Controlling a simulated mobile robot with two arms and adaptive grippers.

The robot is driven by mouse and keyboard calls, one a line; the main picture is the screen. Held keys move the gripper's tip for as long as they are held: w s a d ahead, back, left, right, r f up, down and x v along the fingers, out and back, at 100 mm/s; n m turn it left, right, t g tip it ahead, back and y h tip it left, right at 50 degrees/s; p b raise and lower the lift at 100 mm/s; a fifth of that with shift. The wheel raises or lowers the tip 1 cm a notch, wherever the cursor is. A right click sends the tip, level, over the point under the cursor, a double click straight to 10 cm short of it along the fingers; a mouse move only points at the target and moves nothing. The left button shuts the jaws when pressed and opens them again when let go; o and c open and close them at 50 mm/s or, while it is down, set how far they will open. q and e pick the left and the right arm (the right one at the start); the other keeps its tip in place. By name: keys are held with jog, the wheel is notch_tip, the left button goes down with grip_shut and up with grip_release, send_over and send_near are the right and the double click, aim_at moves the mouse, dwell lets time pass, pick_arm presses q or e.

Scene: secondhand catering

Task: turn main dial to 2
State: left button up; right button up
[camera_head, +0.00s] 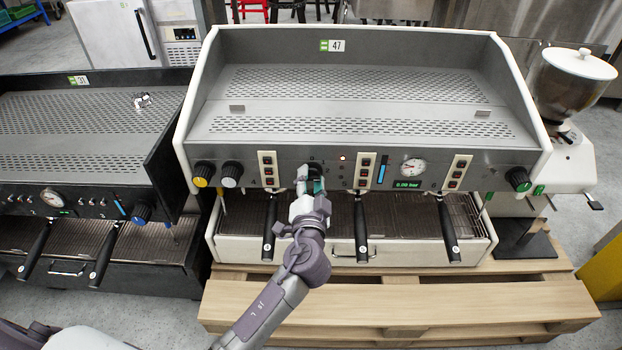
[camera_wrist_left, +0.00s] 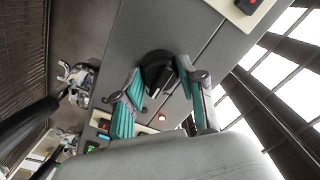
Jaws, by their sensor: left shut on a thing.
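The main dial (camera_wrist_left: 157,72) is a black knob on the grey front panel of the white-sided espresso machine (camera_head: 350,157). In the left wrist view it sits between the teal-padded fingers of my left gripper (camera_wrist_left: 155,93), which is shut on it. A white pointer mark shows on the dial. In the head view the left gripper (camera_head: 311,186) reaches the panel left of centre and mostly covers the dial. The numbers around the dial are too small or hidden to read. My right gripper is not in view.
Portafilter handles (camera_head: 361,230) hang below. A pressure gauge (camera_head: 413,167) and a lit indicator are to the right. A dark machine (camera_head: 85,190) stands left, a grinder (camera_head: 570,90) right.

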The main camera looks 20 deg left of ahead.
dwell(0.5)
pick_arm(q)
jog(key=o, duration=1.1)
jog(key=shift+o, duration=0.2)
jog(key=v, duration=1.2)
